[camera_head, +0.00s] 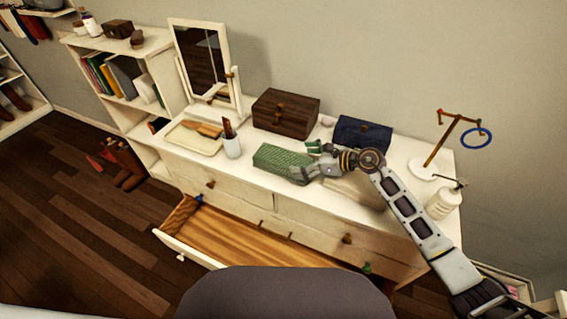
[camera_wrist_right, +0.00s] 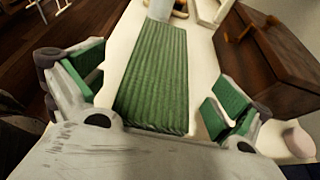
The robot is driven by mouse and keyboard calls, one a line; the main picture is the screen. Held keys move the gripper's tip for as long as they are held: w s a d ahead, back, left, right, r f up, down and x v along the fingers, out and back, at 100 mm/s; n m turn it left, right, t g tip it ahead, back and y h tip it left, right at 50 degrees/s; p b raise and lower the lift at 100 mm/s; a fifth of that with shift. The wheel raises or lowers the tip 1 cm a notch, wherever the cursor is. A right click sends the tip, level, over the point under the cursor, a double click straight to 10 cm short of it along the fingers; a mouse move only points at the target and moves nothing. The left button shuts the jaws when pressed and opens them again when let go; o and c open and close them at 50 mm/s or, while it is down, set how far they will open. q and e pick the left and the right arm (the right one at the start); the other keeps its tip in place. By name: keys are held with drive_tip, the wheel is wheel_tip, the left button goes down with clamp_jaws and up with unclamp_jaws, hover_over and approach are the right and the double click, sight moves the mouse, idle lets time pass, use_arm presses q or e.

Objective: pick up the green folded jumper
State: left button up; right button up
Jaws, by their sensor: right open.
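The green folded jumper (camera_head: 280,161) lies on the white dresser top (camera_head: 237,180), in front of a brown wooden box. It is a ribbed, flat rectangular block. In the right wrist view the jumper (camera_wrist_right: 155,78) runs away from the camera, between the two fingers. My right gripper (camera_head: 306,160) is open at the jumper's right end. Its green-padded fingers (camera_wrist_right: 152,97) stand on either side of the jumper with gaps between. My left gripper is not in view.
The brown box (camera_head: 285,111) and a dark blue box (camera_head: 362,134) stand behind. A white cup with brushes (camera_head: 232,146), a tray (camera_head: 193,139) and a mirror (camera_head: 207,62) are to the left. A jewellery stand (camera_head: 437,150) and a white bottle (camera_head: 441,203) are right. A drawer (camera_head: 215,235) is open below.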

sight(286, 158)
drive_tip(key=shift+a, duration=0.1)
drive_tip(key=shift+p+x, duration=0.35)
drive_tip(key=shift+x, duration=1.95)
drive_tip(key=shift+w+a+f, duration=0.1)
drive_tip(key=shift+w+f, duration=0.05)
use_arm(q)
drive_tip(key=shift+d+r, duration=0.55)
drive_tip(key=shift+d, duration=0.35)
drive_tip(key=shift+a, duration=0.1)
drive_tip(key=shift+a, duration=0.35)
